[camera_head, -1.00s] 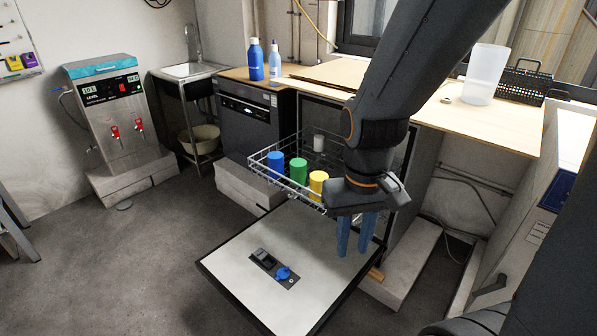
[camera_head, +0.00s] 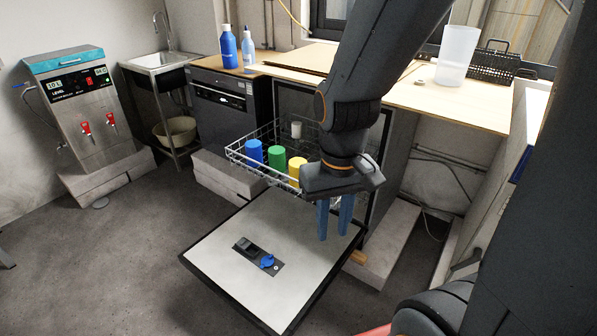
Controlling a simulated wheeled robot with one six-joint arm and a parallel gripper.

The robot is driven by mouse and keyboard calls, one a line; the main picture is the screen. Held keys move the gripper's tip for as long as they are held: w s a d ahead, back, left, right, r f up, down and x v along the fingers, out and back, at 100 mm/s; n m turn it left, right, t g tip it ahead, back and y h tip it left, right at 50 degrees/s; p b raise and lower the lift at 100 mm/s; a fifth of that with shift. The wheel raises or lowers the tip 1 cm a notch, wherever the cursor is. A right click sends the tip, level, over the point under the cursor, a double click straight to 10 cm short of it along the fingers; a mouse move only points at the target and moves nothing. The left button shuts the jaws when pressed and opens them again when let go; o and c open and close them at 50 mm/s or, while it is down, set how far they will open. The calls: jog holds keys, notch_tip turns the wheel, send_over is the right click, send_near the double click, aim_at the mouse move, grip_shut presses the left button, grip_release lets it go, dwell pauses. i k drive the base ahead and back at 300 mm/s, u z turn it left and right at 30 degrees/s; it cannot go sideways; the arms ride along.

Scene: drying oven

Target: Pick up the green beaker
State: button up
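The green beaker (camera_head: 277,159) stands upright in the wire rack (camera_head: 238,153), between the blue beaker (camera_head: 254,151) and the yellow beaker (camera_head: 297,171). The rack is pulled out of the oven above its lowered door. My gripper (camera_head: 334,238) is to the right of and nearer than the beakers, with its two blue fingers pointing down over the door's right side. The fingers are apart with nothing between them. The lower part of the green beaker is partly behind the rack's wires.
The lowered oven door (camera_head: 225,247) lies flat below the rack, with a latch and blue knob (camera_head: 266,262) on it. A white cup (camera_head: 296,130) stands farther back in the rack. The wooden counter (camera_head: 400,93) above holds a clear container (camera_head: 457,56). Floor at the left is clear.

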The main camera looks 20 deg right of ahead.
aim_at(277, 158)
jog(key=z, duration=0.3)
jog(key=k, duration=0.35)
jog(key=u, duration=1.2)
jog(key=i, duration=1.2)
jog(key=z, duration=1)
jog(key=i, duration=0.45)
jog(key=z, duration=0.45)
